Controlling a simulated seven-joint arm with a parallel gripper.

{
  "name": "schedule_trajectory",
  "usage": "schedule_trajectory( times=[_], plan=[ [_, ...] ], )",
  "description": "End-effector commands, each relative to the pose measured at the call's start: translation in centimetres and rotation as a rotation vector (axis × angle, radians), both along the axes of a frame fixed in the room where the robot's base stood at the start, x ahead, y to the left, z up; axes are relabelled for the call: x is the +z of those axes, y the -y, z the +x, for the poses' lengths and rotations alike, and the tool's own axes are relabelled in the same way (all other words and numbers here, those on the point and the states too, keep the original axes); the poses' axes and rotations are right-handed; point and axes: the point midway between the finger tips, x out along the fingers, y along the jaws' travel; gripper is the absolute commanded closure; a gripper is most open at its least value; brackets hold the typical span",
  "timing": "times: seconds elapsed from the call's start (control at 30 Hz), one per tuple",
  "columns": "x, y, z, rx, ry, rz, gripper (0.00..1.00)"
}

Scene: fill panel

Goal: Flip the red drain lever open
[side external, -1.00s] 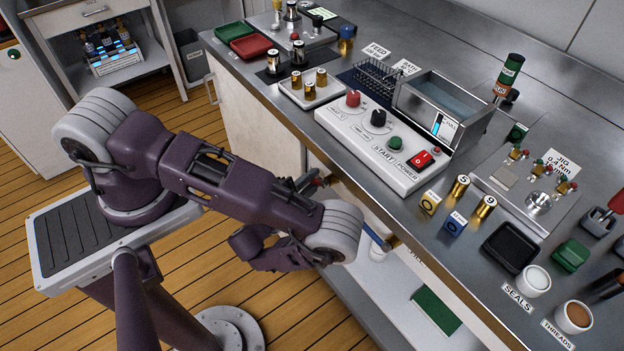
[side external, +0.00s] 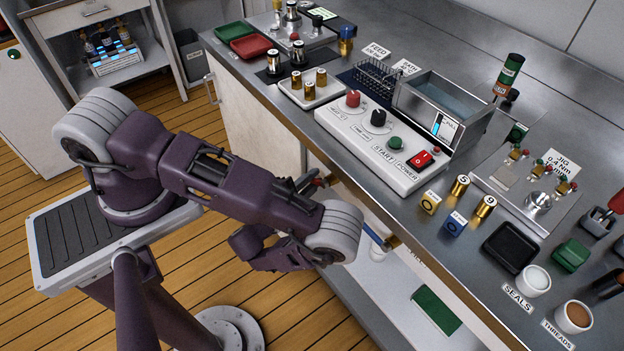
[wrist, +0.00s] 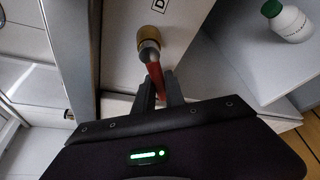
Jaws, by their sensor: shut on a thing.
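The red drain lever (wrist: 155,76) extends from a brass valve fitting (wrist: 149,35) on a pale panel in the wrist view. My gripper (wrist: 159,88) has its two dark fingers on either side of the lever, shut on it. In the side external view a small bit of red (side external: 319,181) shows at the front of the bench beside my dark fingers (side external: 306,184). My arm hides most of the gripper and lever there.
A blue handle (side external: 374,236) with a brass fitting is on the bench front, close to my arm's grey joint. A white bottle with a green cap (wrist: 292,22) is on the right in the wrist view. The bench top (side external: 352,185) is above the valves.

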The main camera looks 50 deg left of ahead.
Motion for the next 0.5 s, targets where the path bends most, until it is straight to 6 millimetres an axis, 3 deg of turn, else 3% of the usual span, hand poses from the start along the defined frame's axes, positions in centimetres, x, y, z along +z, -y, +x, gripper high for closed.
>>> schedule_trajectory(
  times=[0.27, 0.5],
  plan=[
    [-0.4, 0.3, -0.1, -0.001, -0.001, -0.102, 1.00],
    [-1.1, 1.0, -0.1, 0.001, -0.002, -0.305, 1.00]
  ],
)
